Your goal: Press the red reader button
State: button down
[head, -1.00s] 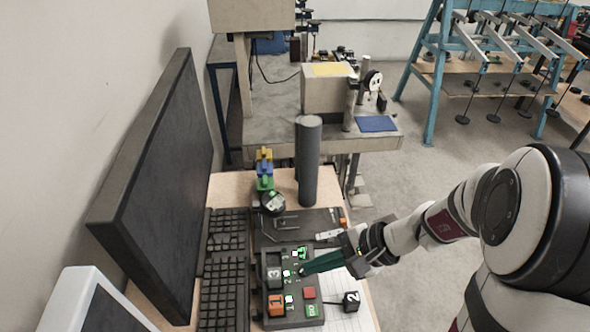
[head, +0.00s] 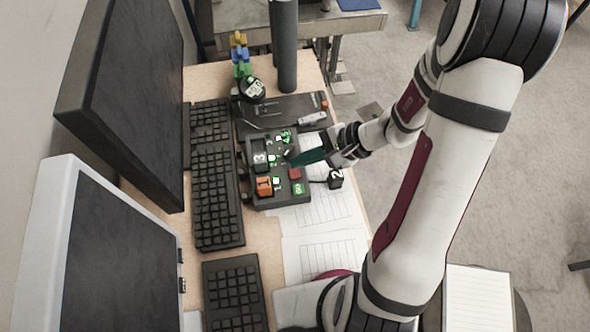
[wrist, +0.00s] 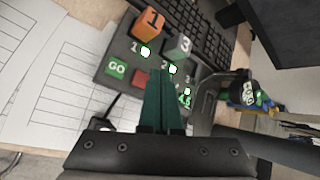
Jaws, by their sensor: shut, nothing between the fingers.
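The red button (head: 295,173) sits on the right part of the black reader box (head: 284,200), just above a green GO button (head: 299,189). It also shows in the wrist view (wrist: 140,77), left of my fingers and partly hidden by them. My gripper (head: 293,163) is shut and empty. In the wrist view the tips (wrist: 161,72) lie right of the red button. Whether they touch the box, I cannot tell.
An orange cube marked 1 (head: 263,187) and a grey cube marked 3 (head: 259,158) sit on the box's left side. Keyboards (head: 215,165) and a monitor (head: 125,85) stand left. Papers (head: 325,243) lie in front.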

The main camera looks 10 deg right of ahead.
aim_at(300, 172)
jog(key=shift+f, duration=0.85)
dwell(1.4)
jog(key=shift+f, duration=0.4)
jog(key=shift+f, duration=0.4)
dwell(0.4)
jog(key=shift+r, duration=0.8)
jog(key=shift+r, duration=2.55)
